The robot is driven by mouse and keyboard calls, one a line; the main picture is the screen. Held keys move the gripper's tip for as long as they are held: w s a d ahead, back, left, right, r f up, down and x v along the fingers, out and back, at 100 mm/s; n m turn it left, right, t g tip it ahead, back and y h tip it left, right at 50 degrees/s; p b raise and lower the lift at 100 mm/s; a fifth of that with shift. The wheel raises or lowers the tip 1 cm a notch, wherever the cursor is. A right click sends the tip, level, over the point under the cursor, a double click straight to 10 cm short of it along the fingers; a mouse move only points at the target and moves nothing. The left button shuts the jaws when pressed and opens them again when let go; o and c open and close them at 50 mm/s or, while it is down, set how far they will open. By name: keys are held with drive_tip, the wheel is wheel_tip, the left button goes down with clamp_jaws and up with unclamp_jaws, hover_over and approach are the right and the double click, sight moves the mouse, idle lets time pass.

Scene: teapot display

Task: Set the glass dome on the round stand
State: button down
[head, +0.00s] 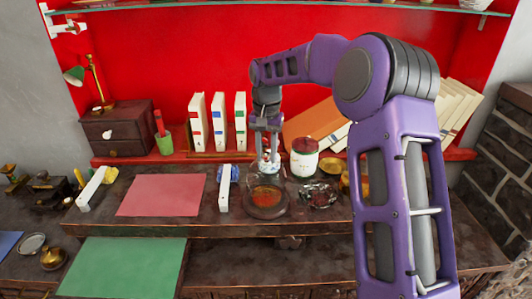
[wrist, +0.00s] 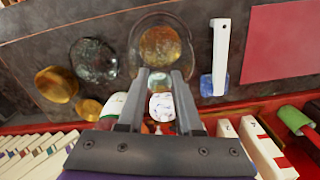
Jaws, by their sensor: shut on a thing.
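My gripper (head: 268,156) points down over the counter, and its two fingers (wrist: 160,74) show in the wrist view. It is shut on the clear glass dome (wrist: 194,30), whose faint outline lies just below the fingertips. The dome appears roughly over the stand. I cannot tell whether its rim touches the stand.
A clear faceted dish (head: 318,195) and brass pieces (head: 350,183) stand right of the stand. A white-handled blue tool (head: 225,190) is close on its left. Behind are a white jar (head: 304,158) and a small patterned white pot (wrist: 160,107). A pink mat (head: 162,195) lies further left.

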drive_tip(key=shift+f+b, duration=0.35)
drive_tip(key=shift+f, duration=0.2)
drive_tip(key=c, duration=0.8)
unclamp_jaws()
drive_tip(key=shift+c, duration=0.2)
drive_tip(key=shift+r+p, duration=0.3)
drive_tip(key=shift+r, duration=5.2)
